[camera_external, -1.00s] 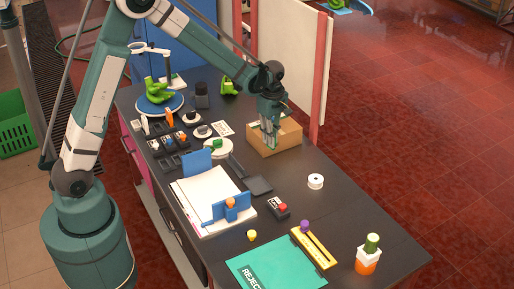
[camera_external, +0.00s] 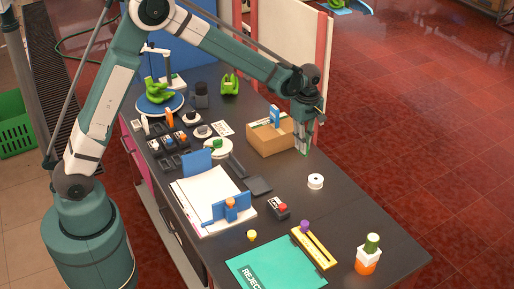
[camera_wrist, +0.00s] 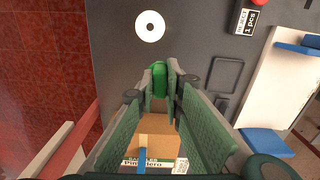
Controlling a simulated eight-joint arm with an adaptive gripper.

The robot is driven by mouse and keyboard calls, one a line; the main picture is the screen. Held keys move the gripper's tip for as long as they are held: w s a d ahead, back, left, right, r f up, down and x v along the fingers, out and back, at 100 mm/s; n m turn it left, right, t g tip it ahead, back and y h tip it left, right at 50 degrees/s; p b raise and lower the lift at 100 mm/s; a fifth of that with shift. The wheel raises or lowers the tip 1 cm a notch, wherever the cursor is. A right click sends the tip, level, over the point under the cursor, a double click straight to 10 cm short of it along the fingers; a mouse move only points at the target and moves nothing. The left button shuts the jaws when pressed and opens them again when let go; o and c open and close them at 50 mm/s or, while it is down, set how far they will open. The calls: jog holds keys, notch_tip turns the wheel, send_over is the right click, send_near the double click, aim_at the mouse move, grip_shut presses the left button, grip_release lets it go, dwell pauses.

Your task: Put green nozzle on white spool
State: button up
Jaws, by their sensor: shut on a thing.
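My gripper (camera_external: 303,140) is beside the right side of the cardboard box, above the table. In the wrist view its fingers (camera_wrist: 160,85) are shut on the green nozzle (camera_wrist: 159,78), held at the fingertips. In the external view the nozzle is hard to tell from the green fingers. The white spool (camera_external: 316,181) stands on the dark table a little nearer the front than my gripper, with nothing on it. In the wrist view the spool (camera_wrist: 150,26) is a white disc with a dark centre hole, ahead of the fingertips and apart from them.
A cardboard box (camera_external: 268,141) with a blue item on top is close to the left of my gripper. A red-buttoned block (camera_external: 278,207), a dark tray (camera_external: 257,186) and a yellow holder (camera_external: 315,248) lie around. The table around the spool is clear.

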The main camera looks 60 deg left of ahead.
jog(key=r, duration=0.1)
send_over(316, 179)
jog(key=shift+a+r+m, duration=0.1)
jog(key=shift+m, duration=0.3)
jog(key=shift+f, duration=3.15)
jog(key=shift+f, duration=1.9)
jog(key=shift+f, duration=0.15)
jog(key=o, duration=0.8)
